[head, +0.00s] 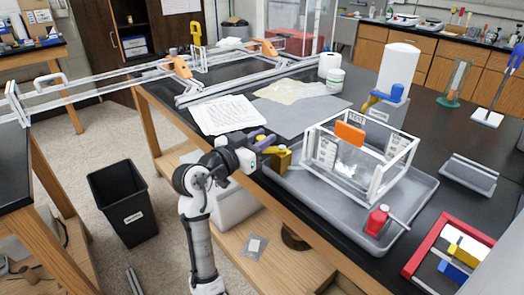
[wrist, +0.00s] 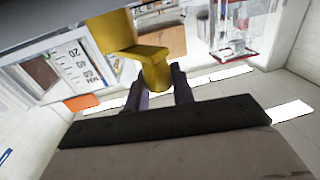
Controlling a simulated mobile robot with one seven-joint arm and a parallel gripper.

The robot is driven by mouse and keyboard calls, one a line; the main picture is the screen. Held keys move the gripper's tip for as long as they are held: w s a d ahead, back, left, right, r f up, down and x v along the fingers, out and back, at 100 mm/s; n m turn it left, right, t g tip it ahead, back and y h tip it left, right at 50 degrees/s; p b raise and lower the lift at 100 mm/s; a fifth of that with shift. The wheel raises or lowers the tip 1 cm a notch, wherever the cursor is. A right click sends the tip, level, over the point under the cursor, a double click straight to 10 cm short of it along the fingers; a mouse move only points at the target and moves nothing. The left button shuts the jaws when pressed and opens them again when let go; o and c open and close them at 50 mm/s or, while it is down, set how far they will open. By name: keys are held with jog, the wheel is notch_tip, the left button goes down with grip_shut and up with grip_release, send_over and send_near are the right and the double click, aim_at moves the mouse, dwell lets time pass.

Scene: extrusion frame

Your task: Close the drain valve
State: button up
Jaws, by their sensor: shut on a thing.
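A yellow valve (head: 281,159) sits at the left end of the clear white-framed tank (head: 398,168), near the front edge of the bench. My gripper (head: 264,145) reaches it from the left. In the wrist view the yellow valve (wrist: 112,32) has a yellow handle (wrist: 154,72) that ends between my two dark fingers (wrist: 158,88). The gripper is shut on this handle. The fingers hide part of the handle, and I cannot tell the valve's inner state.
The tank stands in a grey tray (head: 415,190). A red bottle (head: 376,220) stands at its front. Behind are a white canister (head: 399,67) with a blue valve (head: 388,94) and papers (head: 228,114). A black bin (head: 122,203) stands on the floor at left.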

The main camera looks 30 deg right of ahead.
jog(key=m+g+b, duration=0.1)
jog(key=w+m+g, duration=0.1)
jog(key=g+b, duration=0.1)
jog(key=g, duration=0.1)
jog(key=shift+w+d+f+m+h+b, duration=0.2)
jog(key=shift+d+m+h+b, duration=0.1)
jog(key=shift+d+m+b, duration=0.1)
jog(key=shift+w+d+r+m+g+y+b, duration=0.15)
jog(key=shift+d+m+g+y+b, duration=0.35)
jog(key=shift+m+g, duration=1.1)
jog(key=shift+w+d+m+g+y+b, duration=0.25)
jog(key=shift+d+m+g+y, duration=0.55)
jog(key=shift+g, duration=1.4)
jog(key=shift+w+d+r+m+g+y+b, duration=0.1)
jog(key=shift+w+d+m+g+y+b, duration=0.25)
jog(key=shift+m+g, duration=1.3)
jog(key=shift+s+f+g+y, duration=0.1)
jog(key=shift+s+g+y, duration=0.05)
jog(key=shift+g+y, duration=0.15)
jog(key=o, duration=0.9)
jog(key=shift+o, duration=0.2)
